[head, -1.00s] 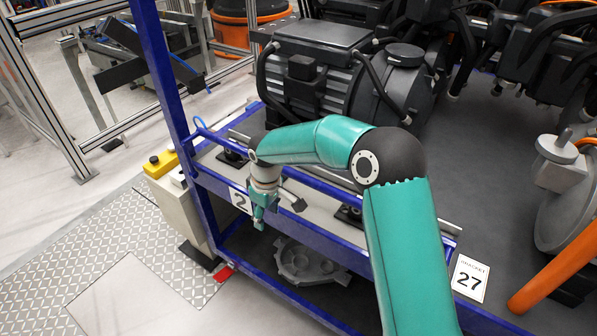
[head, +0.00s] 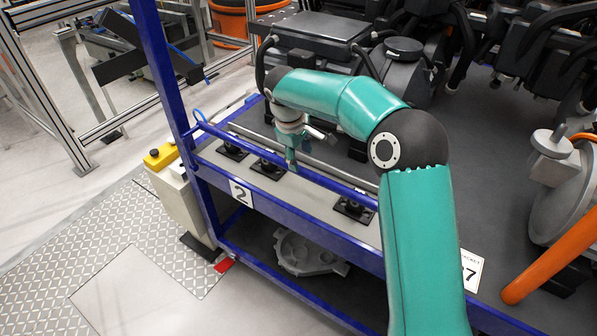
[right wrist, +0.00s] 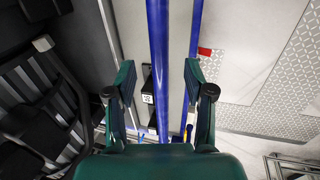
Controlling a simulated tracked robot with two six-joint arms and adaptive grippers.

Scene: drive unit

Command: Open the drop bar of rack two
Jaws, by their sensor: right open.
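Rack two is the blue-framed shelf with the "2" plate (head: 241,193) on its front rail. Its drop bar, a thin blue rod (head: 333,185), runs along the front edge above the grey shelf strip. My right gripper (head: 292,162) is at the bar, pointing down, and partly hides it. In the right wrist view the blue bar (right wrist: 158,55) runs lengthwise between the two open fingers (right wrist: 157,82), with a gap on each side. I cannot tell whether the fingertips reach down past the bar. My left gripper is not in view.
A large dark motor (head: 310,40) stands on the rack behind my arm. Black mounts (head: 353,208) sit under the bar. A blue upright post (head: 160,70) rises at the left. A grey casting (head: 302,255) lies on the lower shelf.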

